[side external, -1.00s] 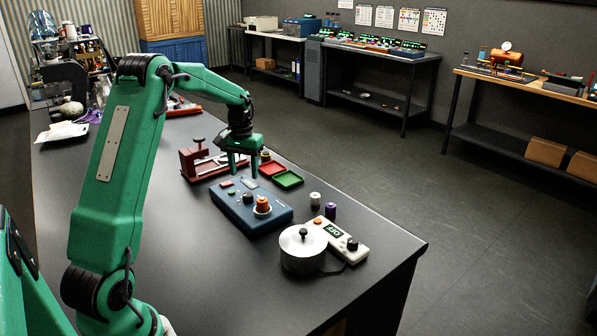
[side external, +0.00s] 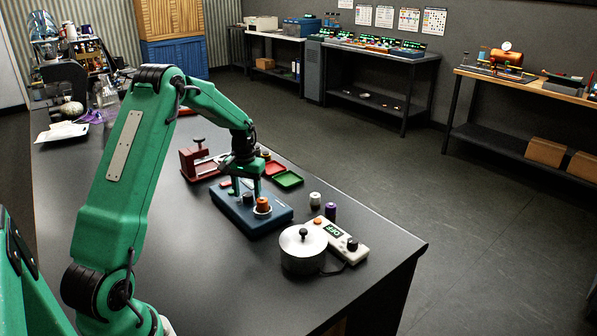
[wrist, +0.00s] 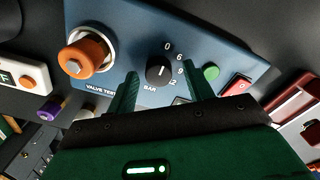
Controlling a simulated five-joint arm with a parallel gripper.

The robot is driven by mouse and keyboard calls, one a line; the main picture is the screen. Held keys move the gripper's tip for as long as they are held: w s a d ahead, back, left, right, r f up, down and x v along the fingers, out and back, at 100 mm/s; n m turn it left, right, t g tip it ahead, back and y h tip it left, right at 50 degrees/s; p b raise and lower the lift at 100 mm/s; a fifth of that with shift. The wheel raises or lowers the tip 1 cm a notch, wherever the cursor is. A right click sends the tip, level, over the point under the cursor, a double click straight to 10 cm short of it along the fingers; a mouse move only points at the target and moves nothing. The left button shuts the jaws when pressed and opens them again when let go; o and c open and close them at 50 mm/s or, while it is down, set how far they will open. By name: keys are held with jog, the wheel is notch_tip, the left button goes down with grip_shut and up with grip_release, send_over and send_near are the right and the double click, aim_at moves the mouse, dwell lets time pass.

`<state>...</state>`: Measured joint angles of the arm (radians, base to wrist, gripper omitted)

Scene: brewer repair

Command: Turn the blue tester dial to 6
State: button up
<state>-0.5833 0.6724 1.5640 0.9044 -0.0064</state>
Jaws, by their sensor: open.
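The blue tester (side external: 268,224) lies on the black bench in the side view. In the wrist view its face (wrist: 225,55) fills the upper middle. Its black dial (wrist: 160,72) has a white mark and a scale with 0, 6, 9 and 12. The mark's exact reading is too small to tell. My gripper (wrist: 160,76) is open, with one green finger on each side of the dial. I cannot tell whether the fingers touch it. In the side view my gripper (side external: 245,188) is low over the tester, at the dial (side external: 247,198).
An orange-capped fitting (wrist: 87,53), a green button (wrist: 211,72) and a red switch (wrist: 236,87) are on the tester face. A metal pot (side external: 303,252) and a white meter (side external: 340,237) stand to the right. Red and green trays (side external: 289,180) and a red clamp (side external: 190,165) are behind.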

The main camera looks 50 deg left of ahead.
jog(key=shift+f, duration=0.15)
jog(key=shift+c, duration=0.2)
jog(key=c, duration=0.9)
jog(key=shift+c, duration=0.2)
jog(key=shift+a+m, duration=0.1)
jog(key=shift+m, duration=0.4)
jog(key=m, duration=0.2)
jog(key=shift+m, duration=0.3)
jog(key=m, duration=0.4)
jog(key=o, duration=1)
